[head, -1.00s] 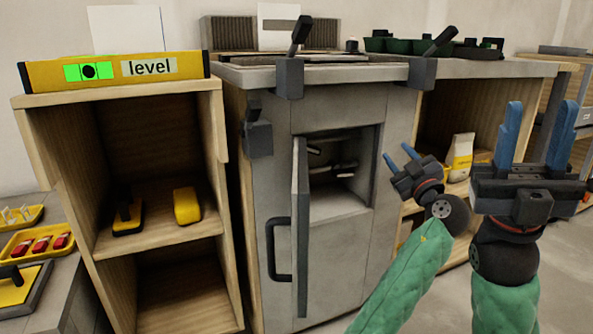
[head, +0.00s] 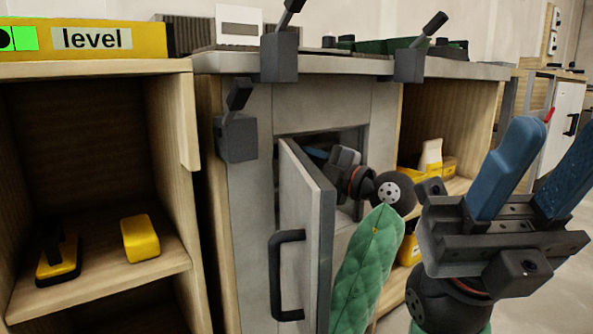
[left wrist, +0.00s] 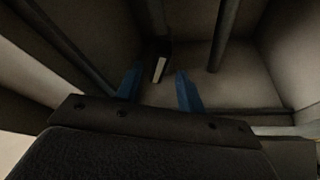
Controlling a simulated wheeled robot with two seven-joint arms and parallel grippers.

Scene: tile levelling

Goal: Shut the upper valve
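My left gripper (head: 318,153) reaches past the half-open grey door (head: 298,205) into the cabinet's recess. In the left wrist view my left gripper (left wrist: 159,72) has its blue fingers apart. A small dark piece with a pale face (left wrist: 160,65), perhaps a valve handle, shows beyond and between the fingertips; I see no grip on it. Two dark pipes (left wrist: 225,35) run nearby. I cannot tell which valve this is. In the head view the door and my arm hide the valves. My right gripper (head: 548,150) is open and empty, outside the cabinet at right.
The door's black handle (head: 285,275) faces me, left of my left arm. Grey blocks with black levers (head: 238,135) sit on the cabinet front and worktop edge. A wooden shelf (head: 110,275) stands at left with a yellow level (head: 110,38) on top. Recess walls are close around the gripper.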

